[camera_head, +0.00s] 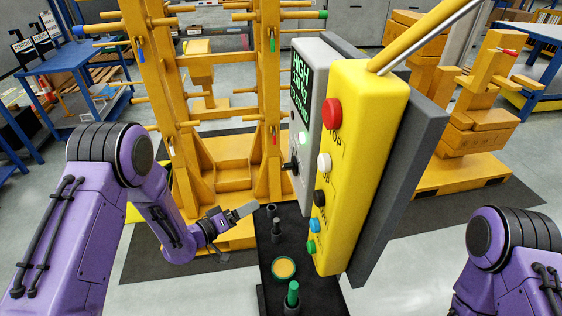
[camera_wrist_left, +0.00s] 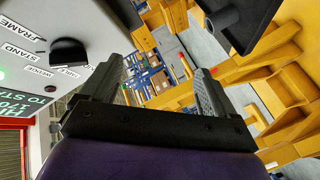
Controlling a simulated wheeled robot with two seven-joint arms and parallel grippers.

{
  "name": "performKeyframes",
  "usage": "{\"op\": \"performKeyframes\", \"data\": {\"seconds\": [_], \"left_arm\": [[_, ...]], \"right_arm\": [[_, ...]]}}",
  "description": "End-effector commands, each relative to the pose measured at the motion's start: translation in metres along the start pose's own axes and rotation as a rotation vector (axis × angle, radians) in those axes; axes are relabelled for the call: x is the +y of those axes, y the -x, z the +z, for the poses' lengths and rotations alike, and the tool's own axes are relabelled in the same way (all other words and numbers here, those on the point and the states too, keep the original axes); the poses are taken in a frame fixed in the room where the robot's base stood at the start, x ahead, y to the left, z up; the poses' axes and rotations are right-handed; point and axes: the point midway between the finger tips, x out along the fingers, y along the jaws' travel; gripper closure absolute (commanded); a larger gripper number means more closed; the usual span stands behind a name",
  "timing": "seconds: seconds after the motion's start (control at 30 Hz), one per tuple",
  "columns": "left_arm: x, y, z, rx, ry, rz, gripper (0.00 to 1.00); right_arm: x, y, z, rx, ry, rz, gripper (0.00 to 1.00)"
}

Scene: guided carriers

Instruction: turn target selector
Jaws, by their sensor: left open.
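The target selector is a black knob (camera_head: 291,165) on the grey panel (camera_head: 300,130), left of the yellow control box (camera_head: 345,170). My left gripper (camera_head: 243,211) is lower and to the left of the knob in the head view. In the left wrist view its two fingers (camera_wrist_left: 160,85) are apart with nothing between them. The knob lies outside the left finger, and no contact shows. My right gripper is out of view; only its purple arm shows at lower right.
The yellow box carries a red button (camera_head: 332,114) and several smaller buttons. A black stand (camera_head: 265,245) below holds dark pegs and a yellow disc (camera_head: 284,268). A yellow frame (camera_head: 160,100) with pegs stands behind my left gripper. Blue tables (camera_head: 75,65) are at far left.

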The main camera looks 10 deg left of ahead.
Motion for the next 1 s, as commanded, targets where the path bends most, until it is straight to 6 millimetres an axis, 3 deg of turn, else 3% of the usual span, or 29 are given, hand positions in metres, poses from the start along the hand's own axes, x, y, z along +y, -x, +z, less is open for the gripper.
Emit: {"op": "performKeyframes", "data": {"seconds": [0.03, 0.1, 0.2, 0.3, 0.47, 0.8, 1.0], "left_arm": [[0.027, -0.009, -0.031, -0.025, -0.020, 0.134, 0.11], [0.057, -0.012, -0.057, -0.099, -0.039, 0.285, 0.11], [0.085, -0.006, -0.082, -0.212, -0.065, 0.418, 0.11], [0.099, 0.001, -0.094, -0.295, -0.081, 0.478, 0.11], [0.110, -0.003, -0.095, -0.343, -0.087, 0.500, 0.11], [0.143, -0.062, -0.069, -0.343, -0.087, 0.499, 0.11], [0.151, -0.081, -0.061, -0.341, -0.089, 0.498, 0.11]], "right_arm": [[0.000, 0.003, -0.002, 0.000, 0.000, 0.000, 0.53], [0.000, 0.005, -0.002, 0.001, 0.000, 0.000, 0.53], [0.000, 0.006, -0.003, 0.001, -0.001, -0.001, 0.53], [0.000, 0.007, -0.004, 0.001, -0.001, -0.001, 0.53], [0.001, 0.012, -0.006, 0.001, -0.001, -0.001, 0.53], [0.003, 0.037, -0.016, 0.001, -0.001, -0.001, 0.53], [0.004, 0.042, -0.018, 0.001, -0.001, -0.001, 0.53]]}}
